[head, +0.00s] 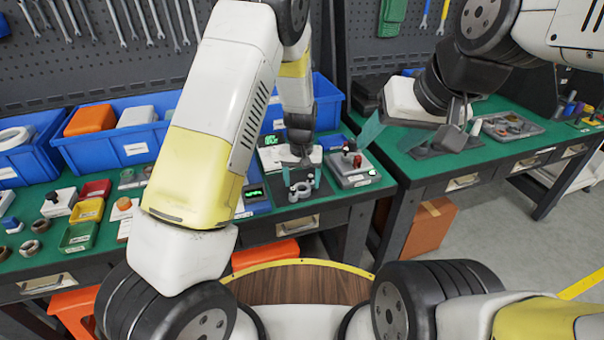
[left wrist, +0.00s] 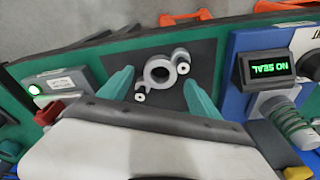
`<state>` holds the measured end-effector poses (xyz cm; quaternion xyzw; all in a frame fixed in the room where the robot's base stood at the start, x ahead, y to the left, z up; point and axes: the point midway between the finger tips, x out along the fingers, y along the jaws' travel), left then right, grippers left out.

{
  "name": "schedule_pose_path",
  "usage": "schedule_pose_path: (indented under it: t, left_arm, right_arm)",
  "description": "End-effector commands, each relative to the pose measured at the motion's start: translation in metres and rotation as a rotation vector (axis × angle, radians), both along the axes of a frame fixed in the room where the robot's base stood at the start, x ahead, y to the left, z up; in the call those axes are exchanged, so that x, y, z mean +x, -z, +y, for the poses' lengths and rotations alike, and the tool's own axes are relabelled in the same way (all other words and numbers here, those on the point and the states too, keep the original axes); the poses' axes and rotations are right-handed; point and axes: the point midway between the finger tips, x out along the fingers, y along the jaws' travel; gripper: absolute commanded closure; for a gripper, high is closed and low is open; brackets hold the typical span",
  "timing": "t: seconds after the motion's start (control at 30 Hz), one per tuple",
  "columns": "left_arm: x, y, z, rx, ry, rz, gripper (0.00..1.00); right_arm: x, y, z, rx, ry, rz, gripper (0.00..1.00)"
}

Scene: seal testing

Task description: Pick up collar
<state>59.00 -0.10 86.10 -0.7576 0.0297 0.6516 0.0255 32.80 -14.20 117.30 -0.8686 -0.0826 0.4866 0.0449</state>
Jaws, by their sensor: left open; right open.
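A grey ring-shaped part with two small lugs, which looks like the collar (left wrist: 160,72), lies on a dark mat (left wrist: 208,52) in the left wrist view. It also shows small in the head view (head: 300,191), near the bench's front edge. My left gripper (left wrist: 158,80) is open, with one teal finger on each side of the collar and gaps visible between. In the head view my left gripper (head: 301,184) reaches down over the mat. My right gripper (head: 412,136) is open and empty, raised by the right-hand bench.
A display reading "NO SEAL" (left wrist: 283,66) stands to one side of the mat, and a box with a lit green lamp (left wrist: 60,83) to the other. Blue bins (head: 115,150) line the back. Small coloured trays (head: 78,237) and rings sit at left.

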Motion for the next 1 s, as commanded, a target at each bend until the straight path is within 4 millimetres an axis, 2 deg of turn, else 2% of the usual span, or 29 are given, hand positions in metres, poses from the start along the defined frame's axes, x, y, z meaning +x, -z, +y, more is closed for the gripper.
schedule_pose_path:
  t: [0.1, 0.2, 0.43, 0.47, 0.8, 1.0]
  left_arm:
    - [0.002, 0.018, 0.001, 0.002, 0.000, 0.002, 0.27]
    - [0.004, 0.025, 0.000, 0.001, 0.000, 0.002, 0.27]
    - [0.004, 0.026, 0.000, 0.000, 0.000, 0.000, 0.27]
    - [0.004, 0.026, 0.000, 0.000, 0.000, 0.000, 0.31]
    - [0.004, 0.026, 0.000, 0.000, 0.000, 0.000, 0.98]
    - [0.004, 0.025, 0.000, 0.000, 0.000, -0.001, 1.00]
  right_arm:
    - [0.000, 0.000, 0.000, 0.000, 0.000, 0.000, 0.40]
    - [0.000, 0.000, 0.000, 0.000, 0.000, 0.000, 0.40]
    - [0.000, 0.000, 0.000, 0.000, 0.000, 0.000, 0.40]
    - [0.000, 0.000, 0.000, 0.000, 0.000, 0.000, 0.40]
    - [0.000, 0.000, 0.000, 0.000, 0.000, 0.000, 0.40]
    - [0.000, 0.000, 0.000, 0.000, 0.000, 0.000, 0.40]
